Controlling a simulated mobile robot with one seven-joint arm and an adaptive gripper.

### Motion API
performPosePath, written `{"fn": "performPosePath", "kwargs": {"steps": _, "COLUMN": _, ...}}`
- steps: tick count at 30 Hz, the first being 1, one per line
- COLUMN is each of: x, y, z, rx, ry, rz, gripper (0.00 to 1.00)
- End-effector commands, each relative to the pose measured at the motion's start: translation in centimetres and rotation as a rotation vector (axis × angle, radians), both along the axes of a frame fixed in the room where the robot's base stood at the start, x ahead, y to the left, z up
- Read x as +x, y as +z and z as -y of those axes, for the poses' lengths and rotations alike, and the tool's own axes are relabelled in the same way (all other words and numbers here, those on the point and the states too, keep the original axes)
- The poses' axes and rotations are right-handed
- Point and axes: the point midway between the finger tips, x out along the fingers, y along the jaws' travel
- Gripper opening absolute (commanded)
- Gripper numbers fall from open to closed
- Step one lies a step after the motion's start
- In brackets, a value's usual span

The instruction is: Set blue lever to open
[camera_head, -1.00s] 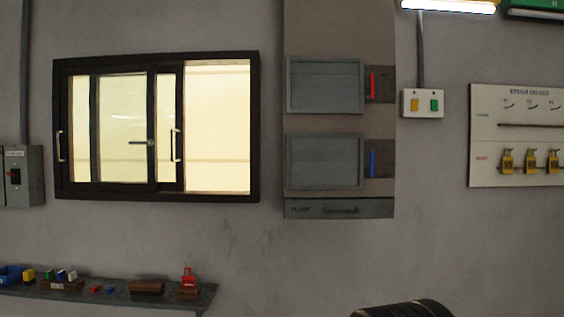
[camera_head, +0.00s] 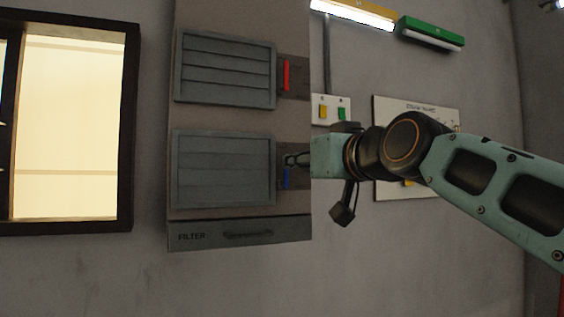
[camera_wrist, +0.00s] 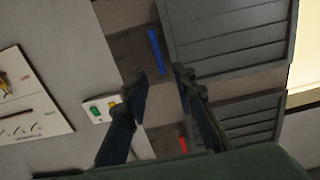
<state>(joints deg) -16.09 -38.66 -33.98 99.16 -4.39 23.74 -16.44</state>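The blue lever (camera_head: 286,179) is on a dark plate to the right of the lower louvred panel (camera_head: 222,168) on the filter unit. It stands roughly upright, its upper part hidden by my gripper. In the wrist view the blue lever (camera_wrist: 156,51) shows whole, a little beyond the fingertips. My gripper (camera_head: 292,160) is in front of the lever plate in the head view. In the wrist view my gripper (camera_wrist: 161,78) has its two fingers apart with nothing between them, and the lever lies ahead of the gap. I cannot tell whether a finger touches it.
A red lever (camera_head: 286,75) is beside the upper louvred panel (camera_head: 226,68). A switch box (camera_head: 332,108) with yellow and green buttons and a white valve board (camera_head: 390,112) are on the wall to the right. A window (camera_head: 72,120) is at the left.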

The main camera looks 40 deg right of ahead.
Motion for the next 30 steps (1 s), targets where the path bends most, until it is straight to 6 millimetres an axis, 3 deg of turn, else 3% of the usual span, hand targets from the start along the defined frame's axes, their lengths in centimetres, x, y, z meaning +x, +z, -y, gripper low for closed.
{"fn": "performPosePath", "kwargs": {"steps": 3, "x": 2.5, "y": 0.1, "z": 0.4, "rx": 0.000, "ry": 0.004, "rz": -0.003, "gripper": 0.25}}
{"fn": "performPosePath", "kwargs": {"steps": 9, "x": 4.9, "y": 0.1, "z": 1.0, "rx": 0.000, "ry": 0.003, "rz": -0.002, "gripper": 0.25}}
{"fn": "performPosePath", "kwargs": {"steps": 21, "x": 5.7, "y": 0.0, "z": 1.3, "rx": 0.000, "ry": 0.000, "rz": -0.001, "gripper": 0.25}}
{"fn": "performPosePath", "kwargs": {"steps": 28, "x": 5.6, "y": -0.1, "z": 1.3, "rx": 0.000, "ry": 0.001, "rz": -0.001, "gripper": 0.01}}
{"fn": "performPosePath", "kwargs": {"steps": 30, "x": 5.6, "y": -0.1, "z": 1.3, "rx": 0.000, "ry": 0.001, "rz": -0.001, "gripper": 0.00}}
